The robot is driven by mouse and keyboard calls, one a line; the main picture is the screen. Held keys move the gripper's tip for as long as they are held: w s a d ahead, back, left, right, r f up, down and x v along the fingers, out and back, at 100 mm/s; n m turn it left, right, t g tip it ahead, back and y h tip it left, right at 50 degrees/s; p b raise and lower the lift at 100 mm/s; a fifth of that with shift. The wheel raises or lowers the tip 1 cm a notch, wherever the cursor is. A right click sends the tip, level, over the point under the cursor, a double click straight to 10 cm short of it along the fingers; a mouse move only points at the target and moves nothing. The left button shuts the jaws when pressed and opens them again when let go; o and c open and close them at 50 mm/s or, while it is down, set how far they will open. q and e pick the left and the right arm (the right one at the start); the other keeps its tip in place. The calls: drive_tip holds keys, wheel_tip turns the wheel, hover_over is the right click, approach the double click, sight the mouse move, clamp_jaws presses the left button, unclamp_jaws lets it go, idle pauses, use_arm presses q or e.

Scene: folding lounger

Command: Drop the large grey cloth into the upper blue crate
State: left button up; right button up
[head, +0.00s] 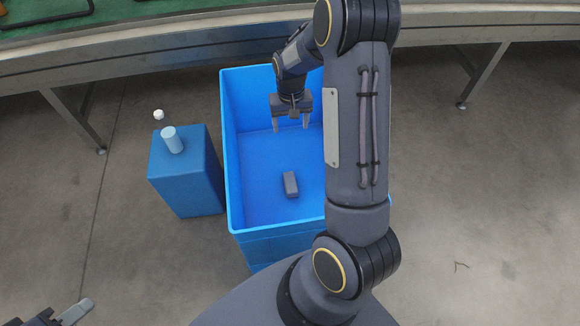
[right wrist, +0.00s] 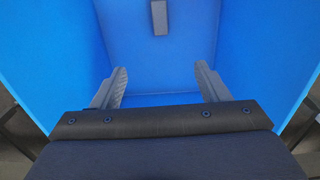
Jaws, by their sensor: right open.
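The blue crate (head: 233,150) stands open in the middle of the head view, and its walls also fill much of the right wrist view (right wrist: 40,60). A small grey block-like thing (head: 290,184) lies on the crate floor; it also shows at the top of the right wrist view (right wrist: 160,18). I cannot tell whether it is the grey cloth, folded. No spread cloth shows. My right gripper (head: 291,127) points down within the crate's opening, open and empty, apart from the grey thing. My left gripper (head: 76,312) shows only partly at the lower left corner.
A blue box (head: 190,180) stands left of the crate, with a pale cylinder (head: 172,140) on top and a small white round thing (head: 159,115) near its back edge. A long table (head: 170,45) runs along the back.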

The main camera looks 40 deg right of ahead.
drive_tip(key=shift+r, duration=0.1)
wheel_tip(320, 180, up, 8)
drive_tip(key=shift+f+p, duration=0.2)
drive_tip(key=shift+p, duration=0.15)
idle(0.3)
drive_tip(key=s+a+r+n+t+y+p, duration=0.1)
drive_tip(key=s+a+r+t+p, duration=0.1)
drive_tip(key=s+a+r, duration=0.4)
drive_tip(key=s+a+r+t+y+p, duration=0.1)
drive_tip(key=s+a+r+y, duration=0.2)
drive_tip(key=r, duration=0.4)
drive_tip(key=s+a+r+n+t+p, duration=0.2)
drive_tip(key=s+a, duration=0.6)
drive_tip(key=s, duration=0.5)
drive_tip(key=shift+s+a+r+n+t+p, duration=0.15)
drive_tip(key=shift+a+r+n+t+p, duration=0.2)
drive_tip(key=shift+r+p, duration=0.35)
